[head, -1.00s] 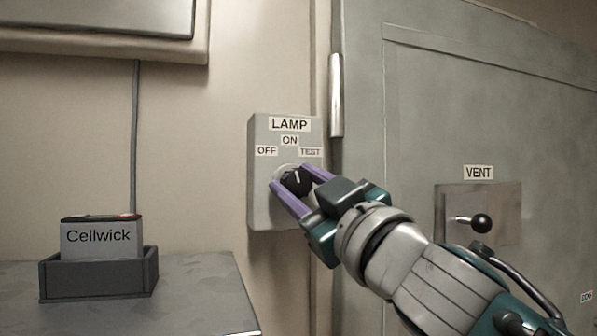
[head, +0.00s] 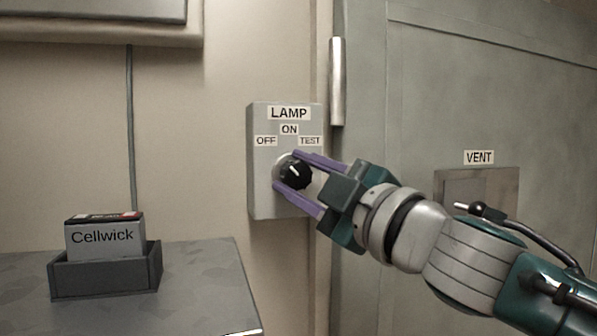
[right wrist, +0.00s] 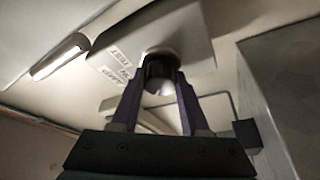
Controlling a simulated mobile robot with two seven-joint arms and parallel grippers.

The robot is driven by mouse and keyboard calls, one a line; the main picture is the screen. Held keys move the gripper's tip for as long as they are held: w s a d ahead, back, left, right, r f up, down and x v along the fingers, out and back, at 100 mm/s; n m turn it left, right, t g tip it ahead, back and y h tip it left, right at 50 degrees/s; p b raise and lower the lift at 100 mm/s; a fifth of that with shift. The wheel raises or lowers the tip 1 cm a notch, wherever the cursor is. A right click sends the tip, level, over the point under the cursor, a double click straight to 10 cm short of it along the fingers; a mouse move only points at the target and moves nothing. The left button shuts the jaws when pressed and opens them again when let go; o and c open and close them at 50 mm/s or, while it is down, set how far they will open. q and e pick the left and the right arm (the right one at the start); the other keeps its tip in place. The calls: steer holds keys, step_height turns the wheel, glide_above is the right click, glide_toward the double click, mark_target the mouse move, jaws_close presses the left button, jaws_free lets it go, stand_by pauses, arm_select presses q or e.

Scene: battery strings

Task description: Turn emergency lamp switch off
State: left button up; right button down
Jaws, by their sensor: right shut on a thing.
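The lamp switch is a grey wall box (head: 262,195) labelled LAMP, with OFF at left, ON at top and TEST at right. Its round black knob (head: 298,175) carries a white pointer mark, tilted up and to the left, between ON and OFF. My right gripper (head: 287,170) is shut on the knob, one purple finger above it and one below. In the right wrist view the dark knob (right wrist: 158,68) sits between the two fingertips, and the box labels appear turned. My left gripper is not in view.
A grey door (head: 420,90) with a VENT plate (head: 470,183) stands at right; my right arm partly covers the vent lever. A battery labelled Cellwick (head: 103,238) sits in a dark holder (head: 105,278) on a grey cabinet top (head: 200,290) at lower left.

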steer(key=shift+c, duration=2.1)
jaws_free()
steer(key=b+v, duration=0.3)
steer(key=v, duration=0.7)
